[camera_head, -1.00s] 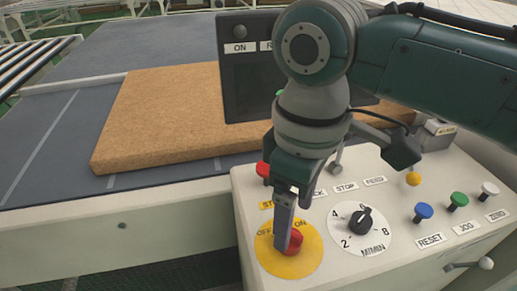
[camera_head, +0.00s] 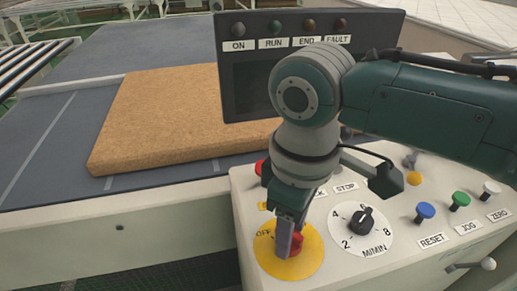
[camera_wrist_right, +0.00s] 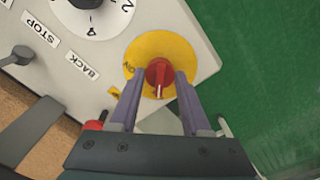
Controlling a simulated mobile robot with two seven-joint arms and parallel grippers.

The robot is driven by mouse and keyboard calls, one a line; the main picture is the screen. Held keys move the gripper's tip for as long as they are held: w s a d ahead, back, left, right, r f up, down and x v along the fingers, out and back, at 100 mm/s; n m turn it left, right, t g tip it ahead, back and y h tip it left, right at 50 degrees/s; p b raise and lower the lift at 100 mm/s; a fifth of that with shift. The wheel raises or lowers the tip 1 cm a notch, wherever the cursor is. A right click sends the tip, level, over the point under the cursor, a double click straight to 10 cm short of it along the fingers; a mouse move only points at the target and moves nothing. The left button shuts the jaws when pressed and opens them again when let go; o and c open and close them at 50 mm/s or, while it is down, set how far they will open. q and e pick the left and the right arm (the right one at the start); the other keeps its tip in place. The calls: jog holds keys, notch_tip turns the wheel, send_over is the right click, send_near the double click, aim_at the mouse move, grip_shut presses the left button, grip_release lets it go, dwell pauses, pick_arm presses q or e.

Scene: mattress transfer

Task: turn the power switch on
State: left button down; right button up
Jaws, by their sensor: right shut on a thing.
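The power switch is a red rotary knob (camera_head: 296,243) on a round yellow plate (camera_head: 292,270) at the panel's front left corner. In the head view the OFF label shows left of the knob, and my arm hides the ON label. My right gripper (camera_head: 287,248) points down at the knob from above. In the right wrist view my right gripper (camera_wrist_right: 160,84) has its two fingers on either side of the red knob (camera_wrist_right: 159,74), shut on it. The knob's pale pointer line aims toward the gripper in that view. My left gripper is not in view.
The display (camera_head: 241,90) has ON, RUN, END and FAULT lamps, all dark. A speed dial (camera_head: 362,220) and blue, green and white buttons lie right of the knob. A brown mattress (camera_head: 160,115) lies on the grey conveyor (camera_head: 45,150) behind.

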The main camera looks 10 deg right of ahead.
grip_shut()
jog(key=shift+r, duration=0.1)
jog(key=m+p, duration=0.3)
jog(key=shift+r, duration=0.15)
jog(key=m+p, duration=0.3)
jog(key=m, duration=0.1)
jog(key=shift+a, duration=0.1)
jog(key=m+p, duration=0.1)
jog(key=m, duration=0.5)
jog(key=shift+p, duration=0.35)
jog(key=shift+f+m+p, duration=0.2)
jog(key=shift+m+p, duration=0.2)
jog(key=shift+m, duration=2.1)
